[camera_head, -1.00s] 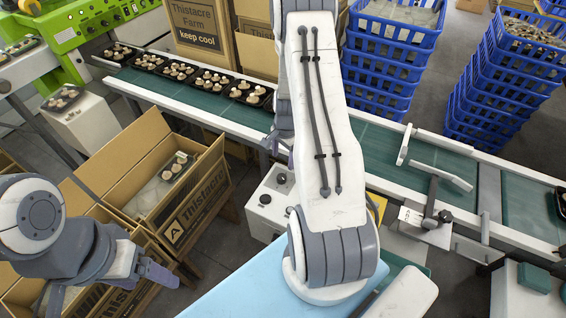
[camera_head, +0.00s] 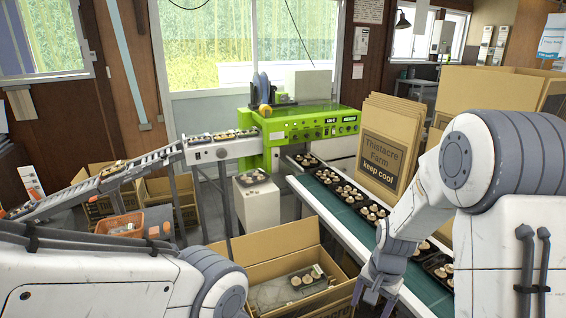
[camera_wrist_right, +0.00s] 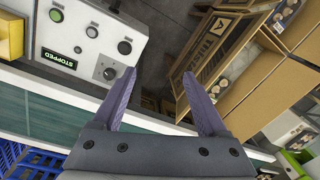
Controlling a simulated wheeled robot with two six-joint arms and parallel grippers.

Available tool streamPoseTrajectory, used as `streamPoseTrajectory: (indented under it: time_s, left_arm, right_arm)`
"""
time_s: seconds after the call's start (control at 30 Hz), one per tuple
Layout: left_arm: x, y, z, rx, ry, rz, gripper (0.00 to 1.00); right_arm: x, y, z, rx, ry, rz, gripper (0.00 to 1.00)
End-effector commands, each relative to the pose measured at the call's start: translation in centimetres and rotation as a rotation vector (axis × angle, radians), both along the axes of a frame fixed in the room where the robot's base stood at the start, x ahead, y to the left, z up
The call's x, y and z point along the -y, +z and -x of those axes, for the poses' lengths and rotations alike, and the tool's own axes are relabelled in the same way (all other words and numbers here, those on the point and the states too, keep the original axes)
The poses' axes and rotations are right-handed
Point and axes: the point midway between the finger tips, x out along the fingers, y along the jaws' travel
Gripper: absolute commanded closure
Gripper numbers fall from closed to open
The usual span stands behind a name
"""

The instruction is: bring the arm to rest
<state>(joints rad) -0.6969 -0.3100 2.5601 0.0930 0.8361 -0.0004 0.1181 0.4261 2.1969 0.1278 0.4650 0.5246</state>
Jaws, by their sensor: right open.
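My right arm comes in from the right in the head view. My right gripper (camera_head: 372,290) points down beside the conveyor, in front of the open carton. In the right wrist view the right gripper (camera_wrist_right: 159,75) is open, with nothing between its two purple-grey fingers. Links of my left arm (camera_head: 110,275) fill the lower left of the head view. The left gripper is not in view.
An open carton (camera_head: 248,248) holding a mushroom tray stands between the arms. The conveyor (camera_head: 340,212) carries several mushroom trays from the green machine (camera_head: 312,128). A control box (camera_wrist_right: 85,35) reading STOPPED is near the right gripper in the wrist view.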

Motion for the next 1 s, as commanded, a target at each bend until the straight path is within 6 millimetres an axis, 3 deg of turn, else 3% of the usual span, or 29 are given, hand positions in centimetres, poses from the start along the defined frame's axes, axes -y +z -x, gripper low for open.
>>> streamPoseTrajectory:
  time_s: [0.03, 0.1, 0.2, 0.3, 0.4, 0.57, 1.0]
  left_arm:
    - [0.0, 0.0, 0.0, 0.0, 0.0, 0.0, 0.25]
    - [0.0, 0.0, 0.0, 0.0, 0.0, 0.0, 0.25]
    - [0.0, 0.0, 0.0, 0.0, 0.0, 0.0, 0.25]
    - [0.0, 0.0, 0.0, 0.0, 0.0, 0.0, 0.25]
    - [0.0, 0.0, 0.0, 0.0, 0.0, 0.0, 0.25]
    - [0.0, 0.0, 0.0, 0.0, 0.0, 0.0, 0.25]
    - [0.0, 0.0, 0.0, 0.0, 0.0, 0.0, 0.25]
  right_arm:
    - [-3.5, 2.2, 1.2, 0.012, 0.152, 0.002, 0.24]
    - [-7.6, 4.7, 3.7, 0.017, 0.362, 0.003, 0.24]
    - [-12.4, 7.7, 8.3, 0.026, 0.664, 0.005, 0.24]
    - [-15.2, 9.8, 13.2, 0.033, 0.937, 0.006, 0.24]
    - [-16.4, 11.0, 17.2, 0.039, 1.155, 0.009, 0.24]
    - [-16.7, 11.8, 20.9, 0.044, 1.353, 0.011, 0.24]
    - [-16.6, 11.9, 21.6, 0.043, 1.393, 0.01, 0.24]
